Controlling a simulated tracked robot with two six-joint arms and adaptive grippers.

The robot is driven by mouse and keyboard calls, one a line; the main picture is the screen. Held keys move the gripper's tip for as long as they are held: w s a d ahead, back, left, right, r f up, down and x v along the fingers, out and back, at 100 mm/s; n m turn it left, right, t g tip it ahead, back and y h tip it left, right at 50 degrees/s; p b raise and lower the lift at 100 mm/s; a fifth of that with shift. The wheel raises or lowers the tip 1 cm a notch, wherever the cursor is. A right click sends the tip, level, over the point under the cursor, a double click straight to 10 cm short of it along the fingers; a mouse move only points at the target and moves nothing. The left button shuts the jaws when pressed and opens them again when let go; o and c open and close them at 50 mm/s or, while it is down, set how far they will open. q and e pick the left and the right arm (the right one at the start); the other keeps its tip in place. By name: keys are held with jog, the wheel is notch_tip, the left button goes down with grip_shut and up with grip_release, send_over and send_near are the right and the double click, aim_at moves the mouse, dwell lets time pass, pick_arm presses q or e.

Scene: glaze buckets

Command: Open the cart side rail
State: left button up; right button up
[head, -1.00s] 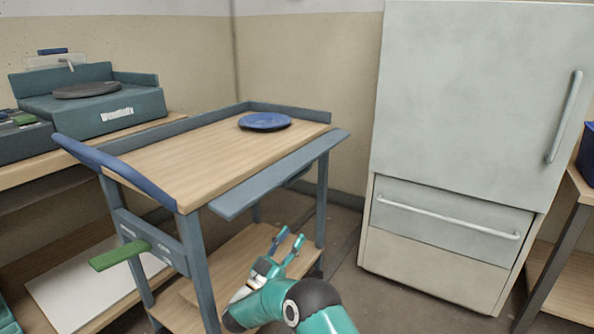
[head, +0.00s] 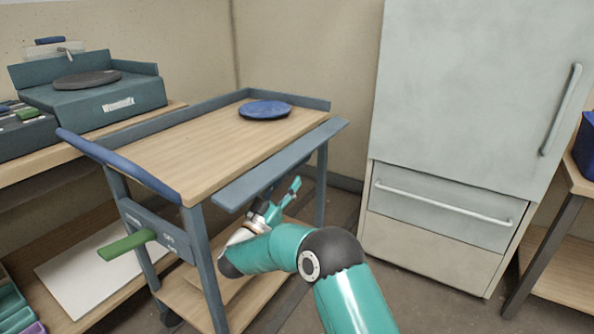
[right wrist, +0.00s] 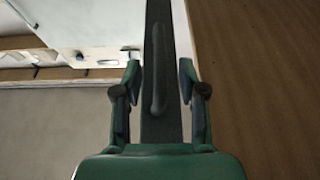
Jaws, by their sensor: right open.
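The cart (head: 190,155) has a wooden top and blue-grey frame. Its side rail (head: 285,162) runs along the near right edge, sticking out beside the top. In the right wrist view the rail (right wrist: 158,125) is a dark upright strip with a long bar handle (right wrist: 158,75). My right gripper (head: 281,192) is just below the rail, partly hidden by it. Its fingers are open; in the wrist view (right wrist: 158,85) they stand on either side of the handle. I cannot tell whether they touch it. My left gripper is not in view.
A blue disc (head: 265,109) lies on the cart top. A green lever (head: 126,246) juts from the cart's left end. A pale cabinet (head: 450,150) with a drawer stands to the right, with open floor between. A bench with equipment (head: 95,105) is at the left.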

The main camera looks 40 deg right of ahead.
aim_at(297, 167)
jog(key=b+x, duration=0.1)
jog(key=x, duration=0.5)
jog(key=shift+c, duration=0.3)
grip_shut()
